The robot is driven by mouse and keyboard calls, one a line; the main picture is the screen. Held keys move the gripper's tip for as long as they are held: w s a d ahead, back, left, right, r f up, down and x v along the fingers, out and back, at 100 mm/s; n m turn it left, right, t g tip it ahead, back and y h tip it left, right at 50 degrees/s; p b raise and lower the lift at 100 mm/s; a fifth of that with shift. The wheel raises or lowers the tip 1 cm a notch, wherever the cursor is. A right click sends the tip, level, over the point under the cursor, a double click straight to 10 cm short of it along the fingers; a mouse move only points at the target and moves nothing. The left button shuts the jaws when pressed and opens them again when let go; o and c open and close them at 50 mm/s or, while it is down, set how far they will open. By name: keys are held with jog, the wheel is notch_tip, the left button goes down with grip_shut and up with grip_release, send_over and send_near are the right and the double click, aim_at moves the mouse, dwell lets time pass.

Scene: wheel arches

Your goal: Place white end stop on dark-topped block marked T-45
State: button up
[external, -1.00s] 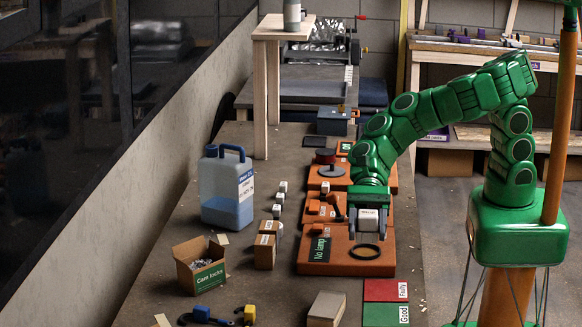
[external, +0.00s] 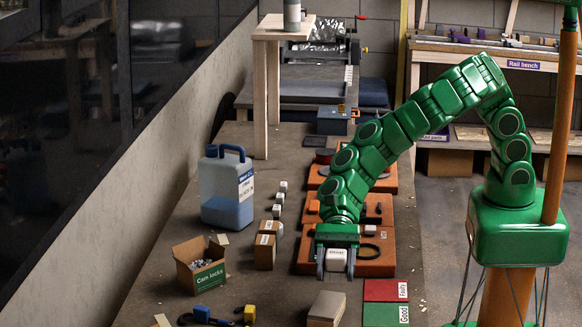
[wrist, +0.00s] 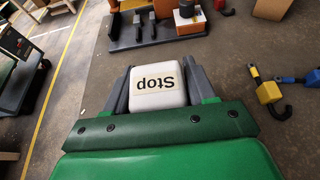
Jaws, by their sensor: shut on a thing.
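My gripper (external: 336,262) is shut on the white end stop (external: 336,257), with one grey finger on each side of it. In the wrist view the end stop (wrist: 157,88) shows the word "Stop" upside down between the fingers. In the external view it is in front of the nearest orange plate (external: 378,262), overlapping its front edge. I cannot read a T-45 mark on anything.
A block with a greyish top (external: 327,304) lies nearer the camera. Red (external: 384,290) and green (external: 383,314) mats are at the right. A Cam locks box (external: 200,265), small cartons (external: 265,252) and a blue-liquid jug (external: 226,190) stand left. Yellow and blue clamps (wrist: 268,90) lie on the table.

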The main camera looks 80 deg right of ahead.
aim_at(327, 280)
jog(key=shift+w+a+f, duration=0.3)
jog(key=shift+a+f, duration=0.05)
jog(key=shift+f, duration=0.2)
jog(key=shift+w+a+f, duration=0.3)
jog(key=shift+f, duration=0.2)
jog(key=shift+w+a+f, duration=0.1)
jog(key=shift+w+f, duration=0.1)
jog(key=shift+f, duration=1.55)
jog(key=shift+f, duration=0.15)
jog(key=o, duration=1.1)
jog(key=shift+c, duration=0.2)
